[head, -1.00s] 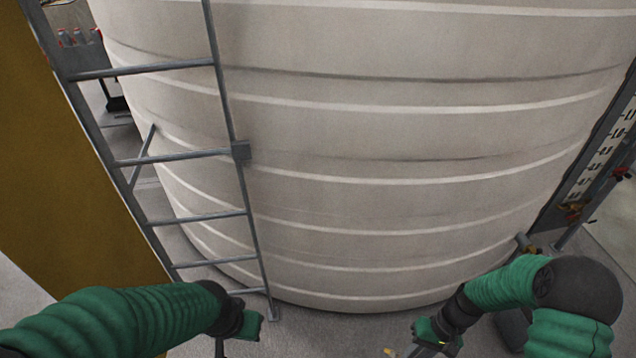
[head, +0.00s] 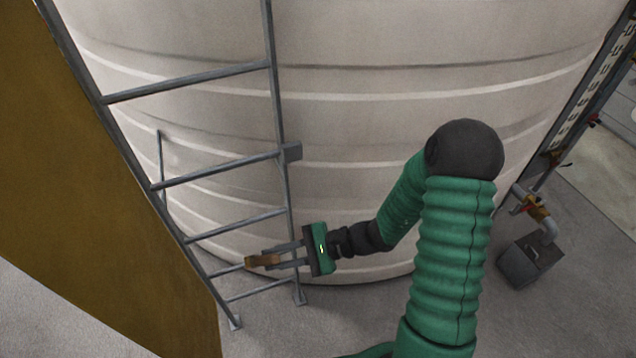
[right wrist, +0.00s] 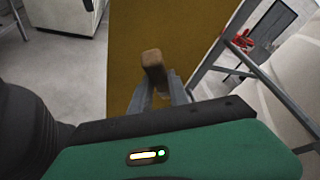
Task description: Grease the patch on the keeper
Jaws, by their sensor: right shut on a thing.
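My right gripper (head: 278,258) is shut on a small brown, wood-like piece (head: 262,262), held in front of the ladder's lower rungs. The piece also shows in the right wrist view (right wrist: 153,66), upright between the fingers in front of a mustard-yellow panel. Its far end is not clear, so I cannot tell whether it is a brush. I cannot make out the keeper or a grease patch in either view. My left gripper is out of view.
The yellow panel (head: 85,220) stands at the left, beside a grey ladder (head: 220,170). A large pale ribbed tank (head: 390,70) fills the back. A grey box with a pipe and valve (head: 530,262) stands on the floor at right. Floor in front is clear.

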